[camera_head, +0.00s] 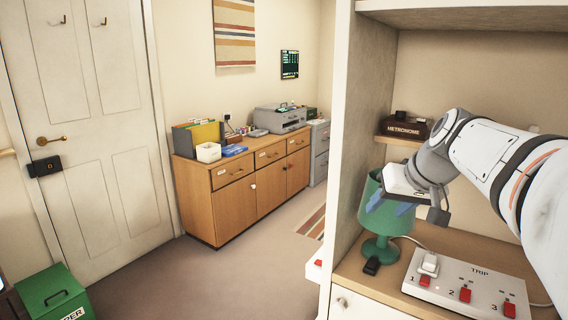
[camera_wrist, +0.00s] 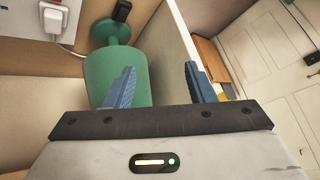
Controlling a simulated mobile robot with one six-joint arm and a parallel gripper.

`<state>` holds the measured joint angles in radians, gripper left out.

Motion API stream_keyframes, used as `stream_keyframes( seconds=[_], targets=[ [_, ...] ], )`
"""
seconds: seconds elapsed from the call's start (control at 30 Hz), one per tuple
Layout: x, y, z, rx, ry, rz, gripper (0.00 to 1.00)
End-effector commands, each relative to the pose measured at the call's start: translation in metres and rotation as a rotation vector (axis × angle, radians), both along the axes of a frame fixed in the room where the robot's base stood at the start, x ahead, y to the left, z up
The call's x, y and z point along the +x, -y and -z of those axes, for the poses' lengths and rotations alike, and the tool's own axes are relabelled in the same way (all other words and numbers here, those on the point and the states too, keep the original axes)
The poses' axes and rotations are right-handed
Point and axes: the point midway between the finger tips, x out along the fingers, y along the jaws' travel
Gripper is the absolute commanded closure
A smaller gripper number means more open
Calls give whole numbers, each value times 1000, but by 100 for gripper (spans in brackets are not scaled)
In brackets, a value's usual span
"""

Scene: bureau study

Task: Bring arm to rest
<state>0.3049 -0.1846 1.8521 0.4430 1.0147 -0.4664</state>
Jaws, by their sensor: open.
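My arm reaches in from the right in the head view, and my gripper (camera_head: 391,202) is over the desk at the front of the green lamp (camera_head: 395,220). In the wrist view my gripper (camera_wrist: 158,85) shows two blue fingers spread apart with nothing between them. The green lamp shade (camera_wrist: 112,72) lies behind the left finger in that view. I cannot tell whether the finger touches the shade. My gripper hides part of the shade in the head view.
A white switch panel (camera_head: 450,288) marked TRIP, with red switches, lies on the desk. A METRONOME box (camera_head: 404,128) sits on the shelf above. A pale upright panel (camera_head: 345,130) stands left of the lamp. Beyond it are a wooden cabinet (camera_head: 234,199) and open floor.

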Motion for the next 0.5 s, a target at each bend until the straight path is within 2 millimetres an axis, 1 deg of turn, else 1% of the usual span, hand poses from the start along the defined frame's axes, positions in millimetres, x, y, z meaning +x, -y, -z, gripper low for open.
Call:
stream_keyframes(
  seconds=[0.03,0.07,0.1,0.17,0.2,0.3,0.4,0.5],
  targets=[
    [-24,-18,11,-16,-60,-1,51],
    [-37,-25,22,-29,-93,4,51],
    [-56,-34,36,-45,-137,10,51],
    [-84,-44,57,-77,-194,16,51],
    [-101,-49,70,-99,-227,20,51],
    [-140,-57,98,-150,-291,27,51],
    [-168,-59,118,-190,-330,30,51],
    [-183,-57,130,-214,-349,32,51]
  ],
)
